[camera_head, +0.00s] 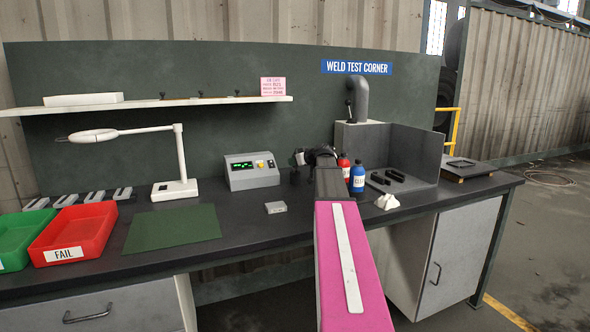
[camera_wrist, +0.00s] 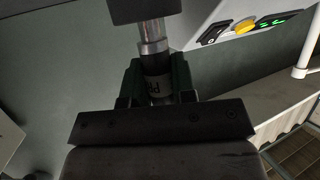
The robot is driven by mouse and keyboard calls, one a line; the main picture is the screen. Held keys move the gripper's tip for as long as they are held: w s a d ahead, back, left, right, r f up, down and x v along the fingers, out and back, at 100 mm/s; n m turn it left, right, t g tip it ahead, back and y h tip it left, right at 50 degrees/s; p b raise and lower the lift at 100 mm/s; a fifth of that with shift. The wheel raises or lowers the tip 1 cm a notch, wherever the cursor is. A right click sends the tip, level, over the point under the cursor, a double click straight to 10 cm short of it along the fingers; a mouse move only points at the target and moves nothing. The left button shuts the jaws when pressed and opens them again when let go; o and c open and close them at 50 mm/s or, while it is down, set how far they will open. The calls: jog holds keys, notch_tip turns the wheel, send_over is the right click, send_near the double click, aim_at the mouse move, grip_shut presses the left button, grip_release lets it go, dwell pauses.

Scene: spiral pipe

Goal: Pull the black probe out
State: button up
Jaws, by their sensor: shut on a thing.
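In the wrist view the black probe (camera_wrist: 157,82), with pale lettering on its body, stands between the two dark fingers of my gripper (camera_wrist: 158,88). The gripper is shut on it. A silver section (camera_wrist: 152,35) continues from the probe up to a black block (camera_wrist: 145,10) at the top edge; how far it goes into the block is hidden. In the head view my gripper (camera_head: 318,155) is beyond my pink arm, above the bench, right of the grey instrument box. A small dark upright piece (camera_head: 295,176) shows beside it; the probe cannot be made out there.
The grey instrument box (camera_head: 252,170) stands close left of my gripper. Red and blue bottles (camera_head: 357,178) stand close right, before a grey booth (camera_head: 410,150). A white lamp (camera_head: 175,188), green mat (camera_head: 173,228) and red tray (camera_head: 75,232) are left.

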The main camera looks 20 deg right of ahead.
jog(key=shift+r, duration=3.05)
